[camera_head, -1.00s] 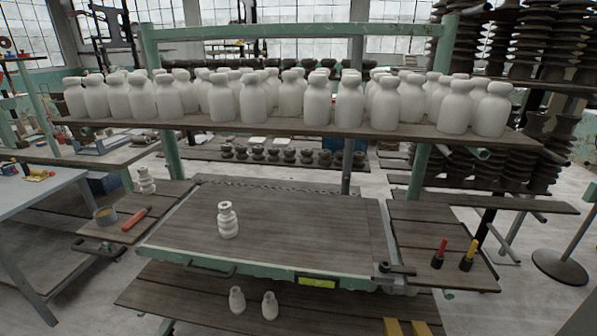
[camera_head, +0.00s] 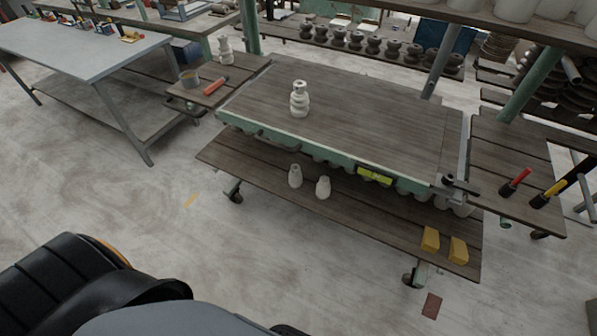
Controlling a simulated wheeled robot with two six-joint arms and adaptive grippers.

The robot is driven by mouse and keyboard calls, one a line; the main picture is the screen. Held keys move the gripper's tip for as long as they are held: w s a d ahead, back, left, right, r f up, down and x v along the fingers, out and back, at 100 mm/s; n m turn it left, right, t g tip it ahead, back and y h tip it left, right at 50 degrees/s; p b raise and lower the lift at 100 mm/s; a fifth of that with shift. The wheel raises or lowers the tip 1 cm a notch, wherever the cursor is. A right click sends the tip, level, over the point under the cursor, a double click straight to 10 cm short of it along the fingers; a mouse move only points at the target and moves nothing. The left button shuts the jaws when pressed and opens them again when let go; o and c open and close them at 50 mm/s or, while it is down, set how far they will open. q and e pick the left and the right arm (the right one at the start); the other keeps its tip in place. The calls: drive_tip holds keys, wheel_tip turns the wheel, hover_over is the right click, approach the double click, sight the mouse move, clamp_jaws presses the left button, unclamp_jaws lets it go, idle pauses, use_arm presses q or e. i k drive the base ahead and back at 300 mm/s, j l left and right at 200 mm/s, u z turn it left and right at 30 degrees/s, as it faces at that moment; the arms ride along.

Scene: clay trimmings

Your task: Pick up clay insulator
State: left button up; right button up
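A white ribbed clay insulator (camera_head: 299,100) stands upright on the brown wooden top of the work cart (camera_head: 390,110), left of its middle. A similar white ribbed piece (camera_head: 225,50) stands on the small side shelf at the left. Two small white bottle-shaped pieces, one on the left (camera_head: 295,176) and one on the right (camera_head: 323,187), stand on the cart's lower shelf. Neither of my grippers shows in the head view, and nothing touches the insulator.
A grey table (camera_head: 85,50) stands at the left. Two yellow blocks (camera_head: 430,239) lie on the lower shelf.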

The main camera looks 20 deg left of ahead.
sight(296, 177)
drive_tip(key=i+j+u, duration=0.1)
drive_tip(key=j, duration=0.3)
drive_tip(key=i+j+u, duration=0.1)
drive_tip(key=i+j, duration=0.15)
drive_tip(key=j, duration=0.2)
drive_tip(key=i+j+u, duration=0.1)
drive_tip(key=j, duration=0.3)
drive_tip(key=i, duration=0.1)
